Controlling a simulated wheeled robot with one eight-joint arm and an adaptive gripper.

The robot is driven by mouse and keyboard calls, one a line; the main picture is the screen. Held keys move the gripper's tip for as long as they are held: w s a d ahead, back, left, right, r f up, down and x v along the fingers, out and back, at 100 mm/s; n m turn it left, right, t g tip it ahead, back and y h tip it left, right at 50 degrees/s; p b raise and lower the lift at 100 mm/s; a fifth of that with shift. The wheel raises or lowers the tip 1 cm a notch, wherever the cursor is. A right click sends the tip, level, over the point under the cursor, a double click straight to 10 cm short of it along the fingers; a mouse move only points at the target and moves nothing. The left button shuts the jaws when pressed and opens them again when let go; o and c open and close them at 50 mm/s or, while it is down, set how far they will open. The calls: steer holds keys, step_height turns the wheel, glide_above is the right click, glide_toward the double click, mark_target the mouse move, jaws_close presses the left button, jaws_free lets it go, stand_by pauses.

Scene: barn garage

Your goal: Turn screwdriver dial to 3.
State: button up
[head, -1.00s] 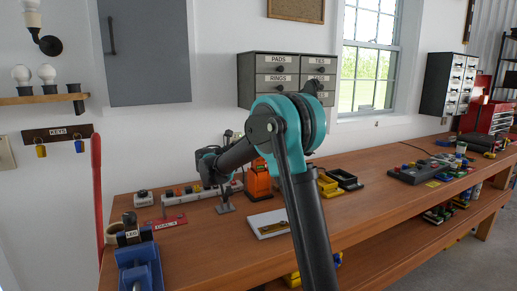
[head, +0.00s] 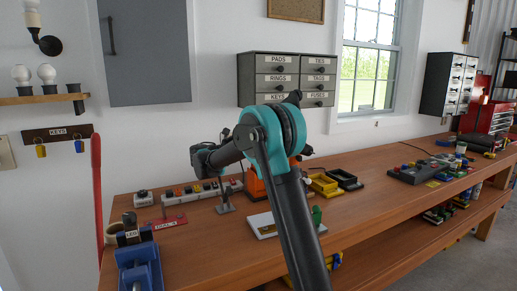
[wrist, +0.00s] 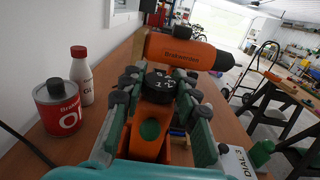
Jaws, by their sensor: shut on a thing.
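The orange screwdriver (wrist: 182,50) lies across the top of its orange stand (wrist: 150,142) in the wrist view. A black dial (wrist: 160,84) with white marks sits at the front of it; its setting is too small to read surely. My gripper (wrist: 162,92) has its fingers on both sides of the dial and is shut on it. In the head view, part of the orange stand (head: 256,187) shows beside my forearm, which hides the dial and the fingers. A white card (wrist: 236,162) with a "DIAL" label lies at lower right in the wrist view.
A red-and-grey can (wrist: 58,106) and a white bottle (wrist: 82,76) with a red cap stand left of the gripper. A green object (wrist: 261,152) is by the card. Yellow and black trays (head: 323,184) lie farther right.

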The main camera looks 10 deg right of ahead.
steer(key=o, duration=1.2)
steer(key=v, duration=1.2)
